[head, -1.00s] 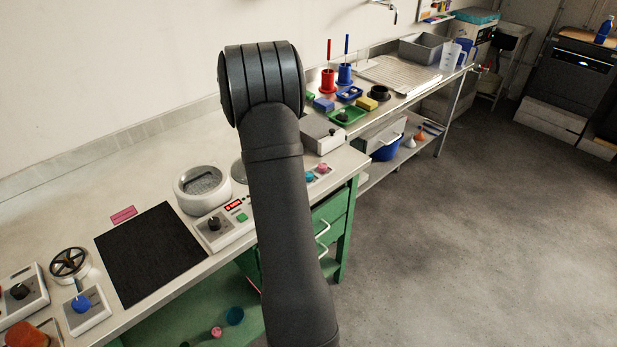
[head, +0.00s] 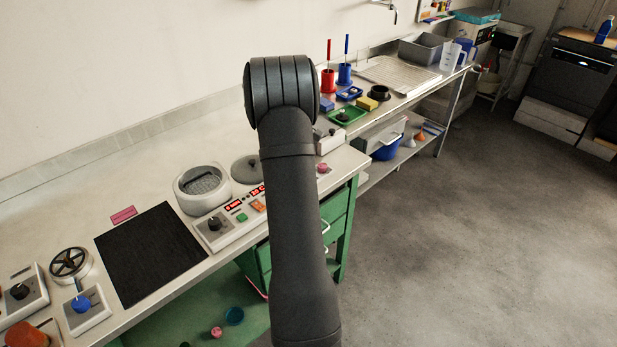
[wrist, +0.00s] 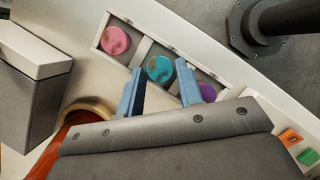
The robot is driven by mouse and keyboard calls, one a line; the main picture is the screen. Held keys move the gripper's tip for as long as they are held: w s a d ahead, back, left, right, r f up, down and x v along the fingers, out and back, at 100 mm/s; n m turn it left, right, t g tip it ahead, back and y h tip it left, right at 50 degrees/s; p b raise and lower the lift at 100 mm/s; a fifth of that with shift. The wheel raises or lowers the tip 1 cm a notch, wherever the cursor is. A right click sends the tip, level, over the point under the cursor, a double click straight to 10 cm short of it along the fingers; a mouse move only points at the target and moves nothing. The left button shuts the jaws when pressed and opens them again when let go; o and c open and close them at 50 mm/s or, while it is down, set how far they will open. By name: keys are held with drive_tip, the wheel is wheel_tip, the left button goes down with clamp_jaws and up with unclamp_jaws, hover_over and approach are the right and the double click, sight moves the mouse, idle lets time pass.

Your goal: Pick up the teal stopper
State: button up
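The teal stopper (wrist: 160,68) is a round disc in the wrist view, in the middle of a light tray (wrist: 143,48). A pink stopper (wrist: 116,40) is to its left, and a purple stopper (wrist: 206,93) is partly hidden to its right. My gripper (wrist: 160,79) is open, its two blue-grey fingers apart and nothing held. The fingertips appear at either side of the teal stopper's lower half; I cannot tell the height gap. In the head view my arm hides the gripper and teal stopper; the pink stopper (head: 323,168) shows at its right.
A grey block (wrist: 28,105) stands left of the tray in the wrist view, with a red-orange cylinder (wrist: 70,135) nearby. Orange (wrist: 290,138) and green (wrist: 308,157) buttons are lower right. In the head view, the bench edge and open floor (head: 450,240) lie right of my arm.

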drive_tip(key=shift+d+f, duration=0.2)
drive_tip(key=shift+f, duration=0.3)
drive_tip(key=c, duration=0.6)
